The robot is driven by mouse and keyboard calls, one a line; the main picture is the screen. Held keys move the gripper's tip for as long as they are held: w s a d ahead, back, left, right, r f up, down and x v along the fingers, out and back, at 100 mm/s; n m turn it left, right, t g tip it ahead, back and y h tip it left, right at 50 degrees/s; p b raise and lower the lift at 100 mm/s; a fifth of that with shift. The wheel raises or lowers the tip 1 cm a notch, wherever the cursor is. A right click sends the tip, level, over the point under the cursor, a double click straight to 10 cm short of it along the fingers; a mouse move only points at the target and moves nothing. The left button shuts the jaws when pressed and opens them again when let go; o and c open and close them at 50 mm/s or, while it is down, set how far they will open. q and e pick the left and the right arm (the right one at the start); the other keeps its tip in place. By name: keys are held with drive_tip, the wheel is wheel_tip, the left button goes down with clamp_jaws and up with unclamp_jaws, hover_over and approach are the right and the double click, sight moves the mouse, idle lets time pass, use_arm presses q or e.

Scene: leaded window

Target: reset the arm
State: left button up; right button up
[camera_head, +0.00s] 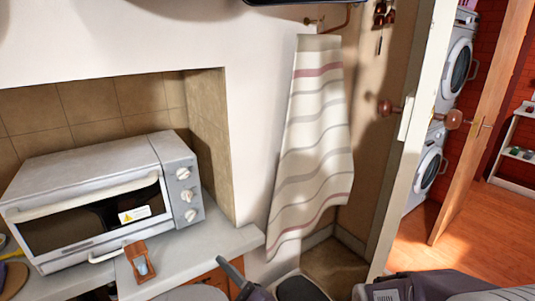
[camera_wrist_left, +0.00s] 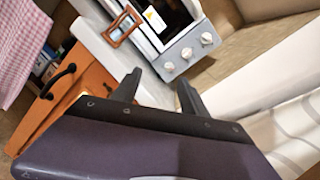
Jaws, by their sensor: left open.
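My left gripper (camera_head: 237,276) shows at the bottom middle of the head view, low in front of the counter, with one dark finger clear. In the left wrist view both dark fingers of my left gripper (camera_wrist_left: 160,92) stand apart with nothing between them, and the counter and toaster oven lie beyond them. No held object shows. My right gripper is not in view; grey parts of my own body show at the bottom right of the head view.
A toaster oven (camera_head: 95,200) stands on the counter (camera_head: 205,248), with a small wooden-framed item (camera_head: 139,262) at the front edge; an orange cabinet (camera_wrist_left: 75,85) is below. A striped towel (camera_head: 312,150) hangs right. An open doorway with washers (camera_head: 428,170) lies beyond.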

use_arm(q)
drive_tip(key=s+a+f+n+g+y, duration=0.1)
drive_tip(key=s+a+n+g+y, duration=0.15)
drive_tip(key=a+n+g, duration=0.5)
drive_tip(key=s+a+f+n+g+y, duration=0.1)
drive_tip(key=s+a+f+n+g, duration=0.2)
drive_tip(key=a, duration=0.8)
drive_tip(key=s+d+f+n+g+h, duration=0.2)
drive_tip(key=s+f+n+g+h, duration=0.5)
drive_tip(key=s+f+h, duration=0.35)
drive_tip(key=w+d+f+n+t+h+p, duration=0.1)
drive_tip(key=w+d+f+n+t+h, duration=0.3)
drive_tip(key=w+d, duration=0.55)
wheel_tip(320, 180, up, 14)
drive_tip(key=t+h+p, duration=0.1)
drive_tip(key=p, duration=1.1)
drive_tip(key=shift+a+f+m, duration=0.2)
drive_tip(key=shift+f+m, duration=0.05)
drive_tip(key=shift+m, duration=0.2)
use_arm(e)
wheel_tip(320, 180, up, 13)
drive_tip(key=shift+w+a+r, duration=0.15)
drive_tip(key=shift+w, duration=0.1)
